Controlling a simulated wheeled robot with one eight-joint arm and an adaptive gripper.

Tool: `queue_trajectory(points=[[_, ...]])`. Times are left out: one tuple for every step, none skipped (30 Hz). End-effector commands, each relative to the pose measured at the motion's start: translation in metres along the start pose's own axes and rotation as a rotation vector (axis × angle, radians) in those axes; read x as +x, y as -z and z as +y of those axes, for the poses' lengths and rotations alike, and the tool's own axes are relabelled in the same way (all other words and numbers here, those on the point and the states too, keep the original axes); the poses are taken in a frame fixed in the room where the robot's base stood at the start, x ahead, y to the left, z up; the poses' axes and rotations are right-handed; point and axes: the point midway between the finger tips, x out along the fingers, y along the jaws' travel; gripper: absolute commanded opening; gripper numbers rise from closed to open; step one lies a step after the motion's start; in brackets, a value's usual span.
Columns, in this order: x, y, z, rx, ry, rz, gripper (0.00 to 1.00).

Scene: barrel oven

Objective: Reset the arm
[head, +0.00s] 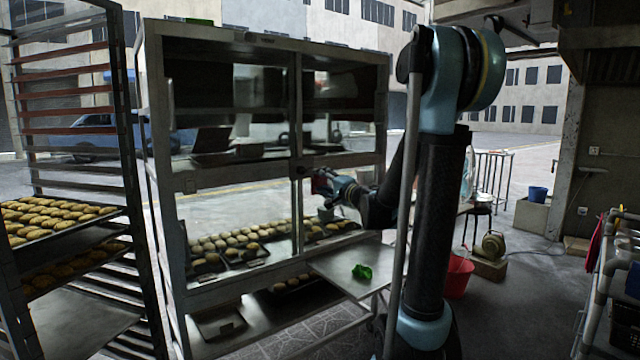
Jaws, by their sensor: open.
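My arm (442,215) stands at the right of centre in the head view, its large blue joint at the top. Its end reaches left, in front of the right side of a metal-framed glass cabinet (293,170). My gripper (318,182) is small and dark here, close to the cabinet's middle post. It is open, and I see nothing held in it. I cannot tell whether it touches the cabinet. Part of the forearm is hidden behind the upright arm link.
Trays of buns (235,246) stand inside the cabinet. A shelf (335,266) juts out below my gripper with a green item (362,272) on it. A tall tray rack (130,185) is at left. A red bucket (458,274) and a cart (600,265) are at right.

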Motion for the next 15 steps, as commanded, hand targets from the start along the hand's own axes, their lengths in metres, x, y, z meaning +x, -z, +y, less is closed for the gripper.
queue_trajectory(points=[[0.0,0.0,0.0,0.0,0.0,0.0,0.5],[0.0,0.0,0.0,0.0,0.0,0.0,0.5],[0.0,0.0,0.0,0.0,0.0,0.0,0.5],[0.0,0.0,0.0,0.0,0.0,0.0,0.5],[0.0,0.0,0.0,0.0,0.0,0.0,0.5],[0.0,0.0,0.0,0.0,0.0,0.0,0.5],[0.0,0.0,0.0,0.0,0.0,-0.001,0.5],[0.0,-0.001,0.0,-0.002,-0.001,-0.002,0.5],[-0.001,-0.002,0.0,-0.007,-0.004,-0.006,0.5],[-0.003,-0.004,0.0,-0.013,-0.007,-0.012,0.5],[-0.004,-0.006,-0.001,-0.022,-0.011,-0.019,0.5],[-0.008,-0.011,-0.001,-0.039,-0.021,-0.034,0.5],[-0.012,-0.016,0.0,-0.054,-0.031,-0.047,0.5],[-0.016,-0.021,0.0,-0.071,-0.042,-0.063,0.5],[-0.023,-0.03,0.001,-0.1,-0.061,-0.088,0.5]])
